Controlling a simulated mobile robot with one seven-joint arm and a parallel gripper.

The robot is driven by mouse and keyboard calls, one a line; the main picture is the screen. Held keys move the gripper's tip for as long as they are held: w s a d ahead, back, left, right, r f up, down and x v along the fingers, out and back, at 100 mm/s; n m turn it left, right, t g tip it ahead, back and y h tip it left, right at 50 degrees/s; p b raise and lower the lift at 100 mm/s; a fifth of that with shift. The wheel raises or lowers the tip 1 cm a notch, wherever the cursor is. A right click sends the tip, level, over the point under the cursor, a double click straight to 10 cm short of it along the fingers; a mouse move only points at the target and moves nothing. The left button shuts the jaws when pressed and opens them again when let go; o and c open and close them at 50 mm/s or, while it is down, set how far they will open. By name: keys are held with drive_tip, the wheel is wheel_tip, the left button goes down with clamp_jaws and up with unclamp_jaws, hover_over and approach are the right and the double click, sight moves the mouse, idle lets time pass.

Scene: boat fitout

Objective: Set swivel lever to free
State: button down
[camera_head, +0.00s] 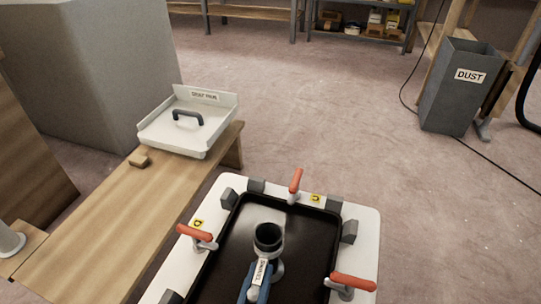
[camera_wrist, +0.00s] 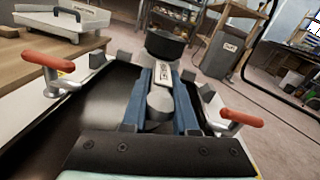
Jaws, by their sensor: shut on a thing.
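A black recessed panel (camera_head: 310,232) sits in a white frame (camera_head: 362,225). A dark round cup-like fitting (camera_head: 268,237) stands on it; it also shows in the wrist view (camera_wrist: 165,46). My gripper (camera_head: 258,277) has blue fingers and reaches over the panel just in front of the cup. In the wrist view its fingers (camera_wrist: 162,95) lie on both sides of a grey rounded knob, taken as the swivel lever (camera_wrist: 160,103), and are shut on it. A small white label (camera_wrist: 162,75) shows just beyond the knob. Its lettering and the lever's setting cannot be read.
Clamps with orange handles (camera_head: 296,181), (camera_head: 194,233), (camera_head: 352,283) and dark blocks (camera_head: 349,231) stand up around the frame. A wooden bench (camera_head: 115,220) with a white tray (camera_head: 187,145) lies to the left. A grey dust bin (camera_head: 450,100) stands far right. Floor between is clear.

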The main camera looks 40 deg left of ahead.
drive_tip(key=shift+s+a+m+t+h+b, duration=0.2)
drive_tip(key=shift+a+m+t+h+b, duration=0.2)
drive_tip(key=shift+m+h+b, duration=0.25)
drive_tip(key=c, duration=0.7)
unclamp_jaws()
drive_tip(key=shift+s, duration=0.1)
drive_tip(key=p+v, duration=0.4)
drive_tip(key=v, duration=0.9)
